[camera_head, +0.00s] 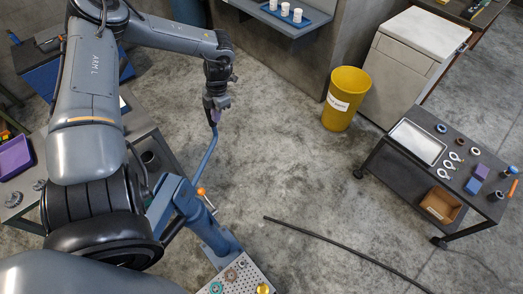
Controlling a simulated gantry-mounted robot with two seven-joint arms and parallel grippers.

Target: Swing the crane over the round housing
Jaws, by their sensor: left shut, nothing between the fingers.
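The blue crane (215,235) stands at the lower middle, with a thin blue bar (208,157) rising from it and an orange knob (201,191) near its joint. My left gripper (213,116) is shut and empty, fingers pointing down at the upper end of that bar. I cannot tell whether they touch it. My left arm hides part of the crane. I cannot make out the round housing for certain. A perforated plate (240,275) with small round parts lies at the bottom edge, cut off by the frame. My right gripper is not in view.
A yellow bin (346,98) and a grey cabinet (412,65) stand at the back. A dark cart (402,178) with a white tray (416,143) and small parts is at right. A black cable (340,248) lies on the floor. The middle floor is clear.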

